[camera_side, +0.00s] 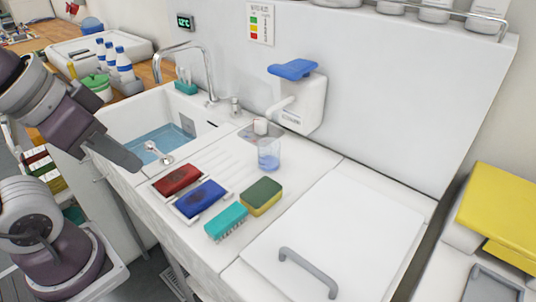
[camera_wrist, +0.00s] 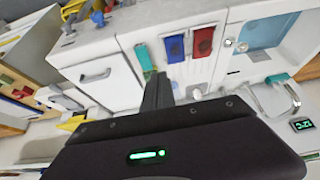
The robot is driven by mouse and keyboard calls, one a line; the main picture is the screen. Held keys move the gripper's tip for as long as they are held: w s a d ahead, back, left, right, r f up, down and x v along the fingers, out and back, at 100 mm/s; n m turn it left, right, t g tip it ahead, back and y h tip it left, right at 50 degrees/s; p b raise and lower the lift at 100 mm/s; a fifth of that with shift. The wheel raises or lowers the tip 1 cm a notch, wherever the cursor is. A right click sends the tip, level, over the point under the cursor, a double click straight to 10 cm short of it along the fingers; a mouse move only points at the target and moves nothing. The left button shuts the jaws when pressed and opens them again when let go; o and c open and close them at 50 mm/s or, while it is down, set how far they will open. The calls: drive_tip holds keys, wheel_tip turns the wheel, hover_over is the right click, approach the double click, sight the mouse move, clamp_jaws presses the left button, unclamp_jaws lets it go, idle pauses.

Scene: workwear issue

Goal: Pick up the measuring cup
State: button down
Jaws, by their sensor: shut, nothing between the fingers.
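The measuring cup (camera_side: 268,154), clear with a blue lower part, stands upright on the white drainboard (camera_side: 218,160), behind the green and yellow sponge. My gripper (camera_side: 137,165) is at the left, by the front edge of the sink, well away from the cup. In the wrist view, its dark fingers (camera_wrist: 158,78) are together with nothing between them.
The sink (camera_side: 128,118) holds water. A flat white lid (camera_side: 340,225) is clear.

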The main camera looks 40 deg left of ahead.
idle(0.4)
drive_tip(key=shift+c, duration=2.3)
unclamp_jaws()
